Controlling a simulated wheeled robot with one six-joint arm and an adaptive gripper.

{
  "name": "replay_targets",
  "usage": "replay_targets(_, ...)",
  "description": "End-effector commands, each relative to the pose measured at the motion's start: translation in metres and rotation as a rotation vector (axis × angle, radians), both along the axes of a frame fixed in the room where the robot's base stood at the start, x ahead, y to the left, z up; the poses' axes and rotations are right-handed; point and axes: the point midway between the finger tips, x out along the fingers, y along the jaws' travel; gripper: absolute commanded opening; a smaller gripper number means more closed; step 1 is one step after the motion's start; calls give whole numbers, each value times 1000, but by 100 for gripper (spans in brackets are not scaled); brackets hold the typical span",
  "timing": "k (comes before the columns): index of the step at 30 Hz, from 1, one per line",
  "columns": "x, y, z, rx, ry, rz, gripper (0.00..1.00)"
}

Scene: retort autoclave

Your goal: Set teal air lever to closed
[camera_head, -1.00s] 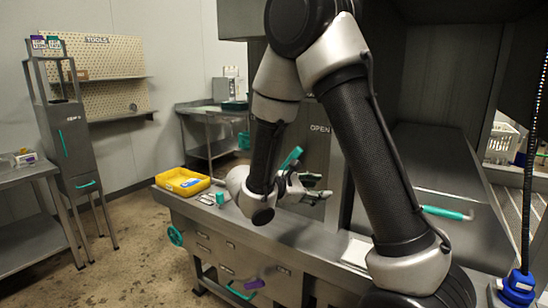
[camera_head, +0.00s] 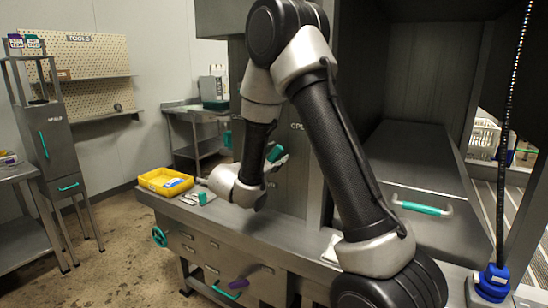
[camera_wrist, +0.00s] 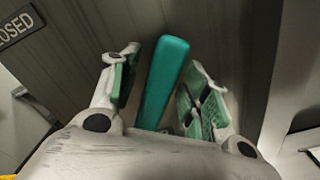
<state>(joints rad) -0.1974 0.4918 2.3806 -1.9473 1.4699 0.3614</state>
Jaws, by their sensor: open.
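The teal lever (camera_wrist: 162,80) stands between the two fingers of my gripper (camera_wrist: 160,90) in the wrist view, slightly tilted. My gripper is open, with a finger on each side of the lever. A gap shows on both sides, so it is not clamped. In the head view the lever (camera_head: 274,152) shows as a short tilted teal bar by the upright panel, and my gripper (camera_head: 276,162) is at it, partly hidden by my wrist. The lever's base is hidden. A CLOSED label (camera_wrist: 18,27) is on the panel at upper left in the wrist view.
A yellow tray (camera_head: 150,184) and a small teal object (camera_head: 202,198) sit on the bench left of my gripper. A teal handwheel (camera_head: 159,237) is on the bench front. A large hatch with a teal handle (camera_head: 422,208) is at right.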

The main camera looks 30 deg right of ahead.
Motion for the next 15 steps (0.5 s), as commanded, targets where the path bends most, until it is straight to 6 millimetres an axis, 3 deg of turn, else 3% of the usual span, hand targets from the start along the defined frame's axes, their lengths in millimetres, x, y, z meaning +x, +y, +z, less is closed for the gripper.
replay_targets(5,0,0,0,0,0,0,46)
replay_targets(13,0,0,0,0,0,-1,1)
replay_targets(15,0,0,0,0,0,-1,0)
